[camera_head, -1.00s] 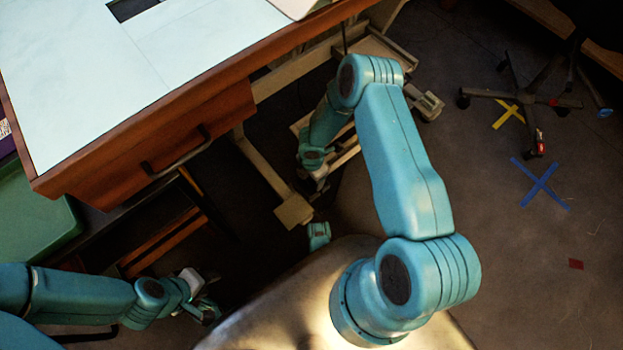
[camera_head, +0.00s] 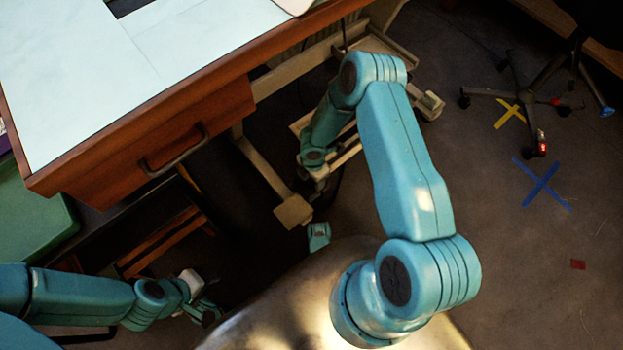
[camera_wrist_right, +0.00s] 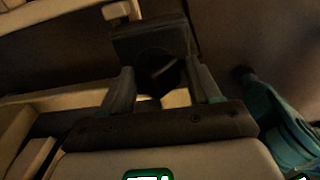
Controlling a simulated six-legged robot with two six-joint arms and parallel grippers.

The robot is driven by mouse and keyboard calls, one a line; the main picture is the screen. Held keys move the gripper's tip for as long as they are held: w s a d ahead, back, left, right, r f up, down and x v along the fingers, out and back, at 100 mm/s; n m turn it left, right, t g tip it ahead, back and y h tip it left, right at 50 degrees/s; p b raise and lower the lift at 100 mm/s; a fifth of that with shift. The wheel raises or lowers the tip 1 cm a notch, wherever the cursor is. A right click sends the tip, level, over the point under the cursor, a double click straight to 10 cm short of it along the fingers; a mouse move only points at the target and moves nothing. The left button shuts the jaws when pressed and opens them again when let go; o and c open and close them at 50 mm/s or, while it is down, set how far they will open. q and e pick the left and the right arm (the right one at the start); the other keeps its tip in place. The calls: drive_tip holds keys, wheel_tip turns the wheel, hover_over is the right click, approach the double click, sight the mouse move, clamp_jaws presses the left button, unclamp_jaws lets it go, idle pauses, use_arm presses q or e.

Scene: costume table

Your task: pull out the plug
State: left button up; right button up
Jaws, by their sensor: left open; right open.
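In the right wrist view a dark round plug (camera_wrist_right: 158,68) sits against a dark square box (camera_wrist_right: 150,35); the dim light hides its detail. My right gripper (camera_wrist_right: 163,88) is open, with one finger on either side of the plug. I cannot tell whether the fingers touch it. In the head view my right gripper (camera_head: 320,185) is small and partly hidden below the desk's edge, by the pale frame. My left gripper (camera_head: 208,308) is open and empty at the lower left, far from the plug.
A wooden desk (camera_head: 150,165) with a drawer handle fills the upper left. Its pale metal frame (camera_head: 292,210) stands close to my right arm. A wheeled chair base (camera_head: 525,98) stands at the upper right.

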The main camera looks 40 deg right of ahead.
drive_tip(key=shift+s+f, duration=0.1)
drive_tip(key=shift+s, duration=0.1)
drive_tip(key=shift+w+a, duration=0.1)
clamp_jaws()
drive_tip(key=shift+r, duration=0.2)
drive_tip(key=shift+r+p, duration=2.15)
drive_tip(key=shift+r, duration=0.75)
